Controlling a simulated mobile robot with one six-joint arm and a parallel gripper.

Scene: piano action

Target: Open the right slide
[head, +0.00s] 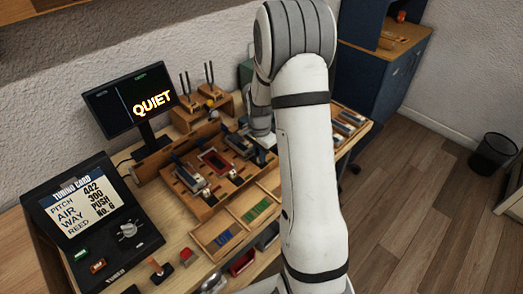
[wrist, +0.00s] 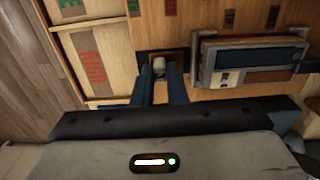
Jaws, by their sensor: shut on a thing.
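In the wrist view my gripper (wrist: 160,88) has its two blue fingers close together on a small pale knob (wrist: 159,66). The knob sits at a dark square opening in the wooden board (wrist: 170,25). I take this knob to be the right slide's, but its label or travel does not show. A grey-framed block with dark blue and brown panels (wrist: 250,60) lies just right of the fingers. In the head view the wooden action board (head: 203,205) carries several slide-like pieces. My arm hides its right part, and my fingertips cannot be made out there.
A divided wooden tray (head: 213,232) with blue and green pieces lies in front of the board. A tuning-card console (head: 95,220) and a screen reading QUIET (head: 130,97) stand left. A rack with upright forks (head: 195,115) stands behind. A red button (head: 187,256) is near the front.

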